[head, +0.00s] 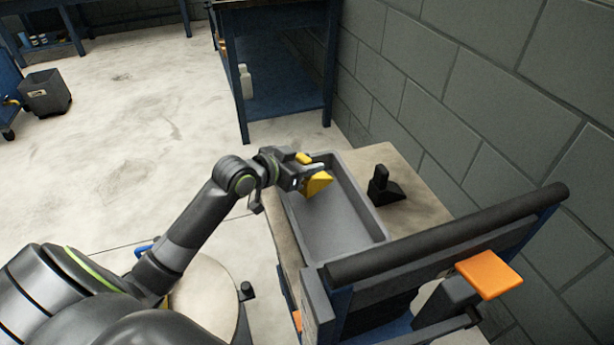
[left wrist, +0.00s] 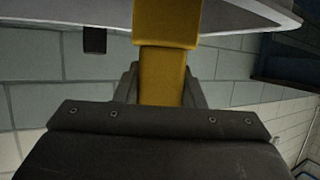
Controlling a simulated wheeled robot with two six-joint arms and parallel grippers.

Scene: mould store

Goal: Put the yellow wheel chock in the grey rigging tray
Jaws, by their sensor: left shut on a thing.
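The yellow wheel chock (head: 318,182) is held in my left gripper (head: 308,178), over the far left part of the grey rigging tray (head: 345,235). The left gripper is shut on it. In the left wrist view the yellow chock (left wrist: 165,70) fills the space between the fingers, and a pale grey surface with a rim (left wrist: 245,18) crosses the top behind it. I cannot tell whether the chock touches the tray. The visible tray floor is bare. My right gripper is not in view.
A black object (head: 384,187) stands on the tan tabletop (head: 410,205) right of the tray. A padded dark bar (head: 450,235) and an orange block (head: 489,274) are in front. A block wall (head: 450,100) closes the right side. A blue bench (head: 280,75) stands behind.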

